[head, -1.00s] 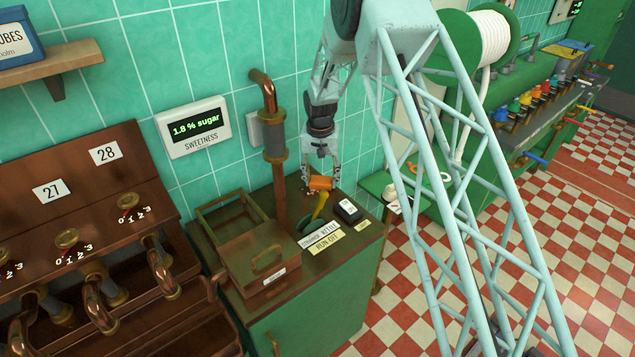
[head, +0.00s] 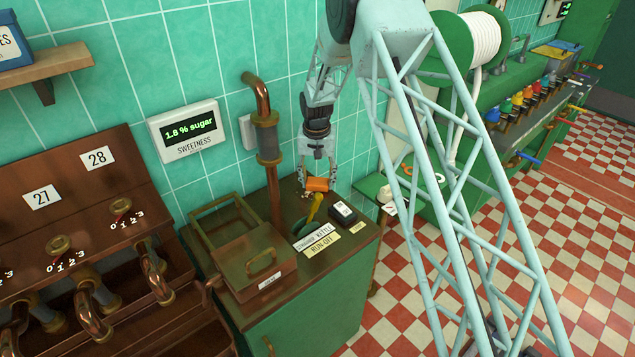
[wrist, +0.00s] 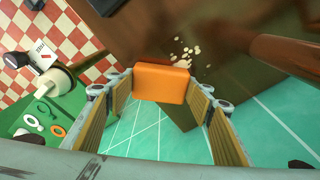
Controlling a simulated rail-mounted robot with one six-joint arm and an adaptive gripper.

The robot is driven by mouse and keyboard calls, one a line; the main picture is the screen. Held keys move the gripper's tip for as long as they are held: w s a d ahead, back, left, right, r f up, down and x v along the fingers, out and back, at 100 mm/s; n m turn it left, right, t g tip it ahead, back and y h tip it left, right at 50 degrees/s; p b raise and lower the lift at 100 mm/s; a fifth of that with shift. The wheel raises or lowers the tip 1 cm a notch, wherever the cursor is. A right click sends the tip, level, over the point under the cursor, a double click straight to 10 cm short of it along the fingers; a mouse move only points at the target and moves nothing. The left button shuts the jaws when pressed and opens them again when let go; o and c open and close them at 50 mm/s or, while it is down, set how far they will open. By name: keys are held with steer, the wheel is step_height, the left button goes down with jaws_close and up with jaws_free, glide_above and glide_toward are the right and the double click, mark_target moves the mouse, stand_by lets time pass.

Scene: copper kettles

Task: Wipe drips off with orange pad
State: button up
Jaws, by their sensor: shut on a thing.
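The orange pad (head: 317,185) is held between the fingers of my gripper (head: 318,178), low over the far end of the brown worktop (head: 289,205). In the wrist view the pad (wrist: 162,84) fills the space between the two fingertips of my gripper (wrist: 162,88). Several pale drips (wrist: 184,55) lie on the brown top just past the pad's upper edge. In the head view they are only tiny specks beside the pad. I cannot tell whether the pad touches the worktop.
A copper pipe (head: 274,200) stands close left of the pad. A yellow-handled tool (head: 315,208), a small dark-and-white box (head: 343,213) and label plates (head: 318,240) are in front. A lidded brown box (head: 255,265) is at left; the tiled wall is behind.

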mark_target(302, 196)
steer(key=shift+s+f, duration=0.2)
steer(key=shift+s, duration=0.1)
steer(key=shift+s+a, duration=0.3)
steer(key=shift+s+a+r+b, duration=0.1)
steer(key=shift+s+a+b, duration=0.35)
steer(key=shift+s+a, duration=0.6)
steer(key=shift+a, duration=0.2)
steer(key=shift+s+a+r+b, duration=0.2)
steer(key=shift+s+a+b, duration=0.25)
steer(key=shift+s+a, duration=0.65)
steer(key=shift+a, duration=0.2)
steer(key=shift+s+f, duration=0.1)
steer(key=shift+f, duration=0.05)
steer(key=shift+w+d, duration=0.2)
steer(key=shift+w, duration=0.05)
